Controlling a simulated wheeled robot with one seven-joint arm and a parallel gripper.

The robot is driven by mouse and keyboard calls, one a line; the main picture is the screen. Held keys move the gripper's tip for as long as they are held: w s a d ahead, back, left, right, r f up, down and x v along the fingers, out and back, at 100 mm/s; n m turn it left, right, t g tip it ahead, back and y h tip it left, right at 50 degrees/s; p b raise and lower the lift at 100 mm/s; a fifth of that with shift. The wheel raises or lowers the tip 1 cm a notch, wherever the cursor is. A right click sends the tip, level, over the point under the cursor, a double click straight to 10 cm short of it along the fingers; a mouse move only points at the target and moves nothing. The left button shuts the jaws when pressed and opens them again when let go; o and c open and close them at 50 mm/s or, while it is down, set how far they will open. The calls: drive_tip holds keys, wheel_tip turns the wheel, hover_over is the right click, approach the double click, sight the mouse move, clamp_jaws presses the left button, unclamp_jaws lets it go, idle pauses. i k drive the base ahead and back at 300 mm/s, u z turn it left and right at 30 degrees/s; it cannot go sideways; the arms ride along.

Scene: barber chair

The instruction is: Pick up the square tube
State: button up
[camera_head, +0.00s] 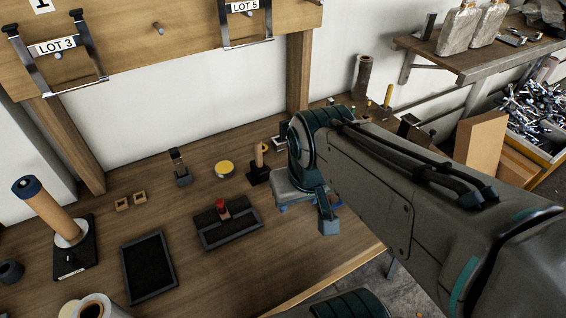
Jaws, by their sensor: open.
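Two small tan square pieces with open middles, the left one (122,205) and the right one (139,198), lie side by side on the wooden workbench (200,275). They look like short square tubes, but I cannot tell which one the task names. My gripper (306,207) hangs over the bench's right part, well to the right of both pieces. It is open, with nothing seen between its fingers. My arm hides part of the bench behind it.
A black tray (148,267), a black block with a red knob (229,226) and a roll on a stand (50,213) stand on the bench. A yellow-topped disc (224,168) and a small wooden post (259,155) stand further back. Bare wood surrounds the tan pieces.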

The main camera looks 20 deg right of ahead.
sight(179, 165)
drive_tip(key=u, duration=0.45)
drive_tip(key=k, duration=0.55)
drive_tip(key=u, duration=0.95)
drive_tip(key=i, duration=0.8)
drive_tip(key=z, duration=0.65)
